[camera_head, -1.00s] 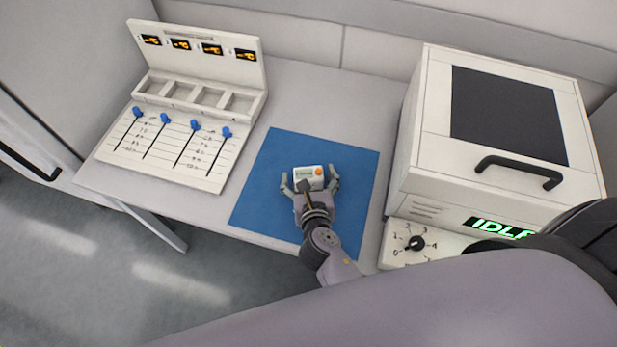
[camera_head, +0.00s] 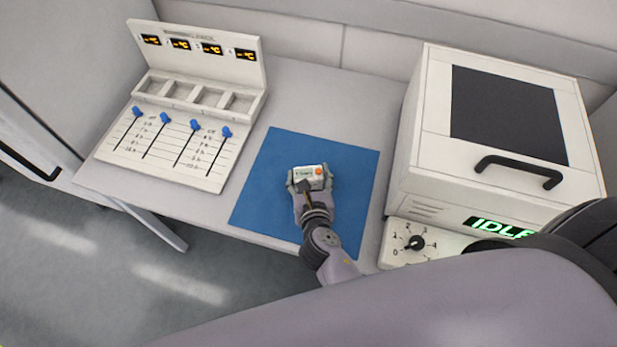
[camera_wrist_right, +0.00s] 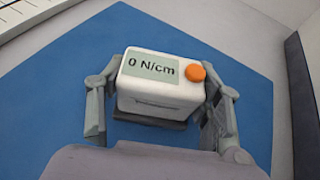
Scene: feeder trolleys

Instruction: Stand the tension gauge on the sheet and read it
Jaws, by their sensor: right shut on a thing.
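The tension gauge (camera_head: 309,175) is a small white box with a grey-green display and an orange button. It is over the blue sheet (camera_head: 347,162), near its middle. In the right wrist view the gauge (camera_wrist_right: 160,92) shows "0 N/cm", and a dark base shows under it. My right gripper (camera_head: 311,180) is shut on the gauge, with one finger on each side; both fingers also show in the right wrist view (camera_wrist_right: 160,105). I cannot tell whether the gauge touches the sheet (camera_wrist_right: 60,90). My left gripper is not in view.
A panel with blue sliders (camera_head: 168,143) and several small displays stands to the left of the sheet. A white box with a dark window and black handle (camera_head: 430,150) stands to the right, above a dial and a green "IDLE" sign. The sheet around the gauge is clear.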

